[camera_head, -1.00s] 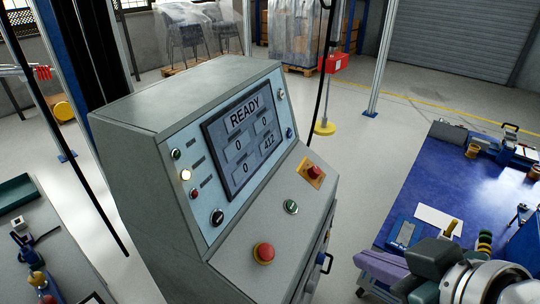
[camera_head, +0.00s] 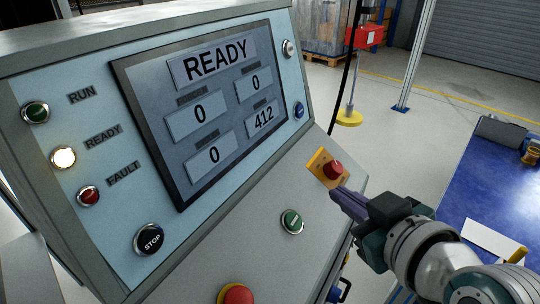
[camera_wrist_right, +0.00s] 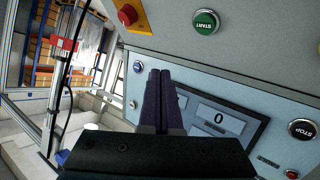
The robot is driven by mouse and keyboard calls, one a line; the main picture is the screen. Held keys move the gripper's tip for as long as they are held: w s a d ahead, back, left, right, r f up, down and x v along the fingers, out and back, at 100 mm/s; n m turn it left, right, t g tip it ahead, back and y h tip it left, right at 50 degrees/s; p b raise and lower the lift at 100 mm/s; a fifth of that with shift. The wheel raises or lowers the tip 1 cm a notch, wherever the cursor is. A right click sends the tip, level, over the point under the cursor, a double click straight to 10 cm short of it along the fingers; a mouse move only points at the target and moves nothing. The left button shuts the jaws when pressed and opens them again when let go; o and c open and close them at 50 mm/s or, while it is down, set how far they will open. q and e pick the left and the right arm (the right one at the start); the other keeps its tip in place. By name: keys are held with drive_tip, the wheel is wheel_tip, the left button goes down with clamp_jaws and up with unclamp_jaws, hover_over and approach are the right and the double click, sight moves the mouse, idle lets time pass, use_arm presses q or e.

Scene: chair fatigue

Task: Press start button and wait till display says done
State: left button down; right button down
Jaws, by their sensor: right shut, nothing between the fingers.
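The display (camera_head: 205,110) on the grey console reads READY, with 0, 0, 0 and 412 below. The green start button (camera_head: 292,221) sits on the sloped lower panel, and its START label shows in the right wrist view (camera_wrist_right: 205,22). My right gripper (camera_head: 340,194) is shut and empty. In the head view it appears right of the start button, close to the red button on a yellow plate (camera_head: 333,169). In the right wrist view the closed fingers (camera_wrist_right: 160,78) appear apart from the start button. My left gripper is not in view.
A black STOP button (camera_head: 149,239) and a red button (camera_head: 237,294) are also on the console. The white READY lamp (camera_head: 63,157) is lit. A blue-topped table (camera_head: 465,195) stands at the right.

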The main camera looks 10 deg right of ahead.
sight(294, 221)
drive_tip(key=shift+s+a, duration=0.1)
drive_tip(key=a+f+b, duration=0.1)
drive_tip(key=f+b, duration=0.1)
drive_tip(key=w+f+b, duration=0.1)
drive_tip(key=f+b, duration=0.1)
drive_tip(key=w+a+f+b, duration=0.1)
drive_tip(key=f+b, duration=0.1)
drive_tip(key=b, duration=0.1)
drive_tip(key=shift+w+a, duration=0.15)
drive_tip(key=shift+a, duration=0.2)
drive_tip(key=shift+w+a+f+b, duration=0.4)
drive_tip(key=shift+a+f+b, duration=0.05)
drive_tip(key=shift+f+b, duration=0.25)
idle(1.1)
drive_tip(key=shift+w+a+f, duration=0.1)
drive_tip(key=shift+f, duration=0.2)
drive_tip(key=shift+a, duration=0.1)
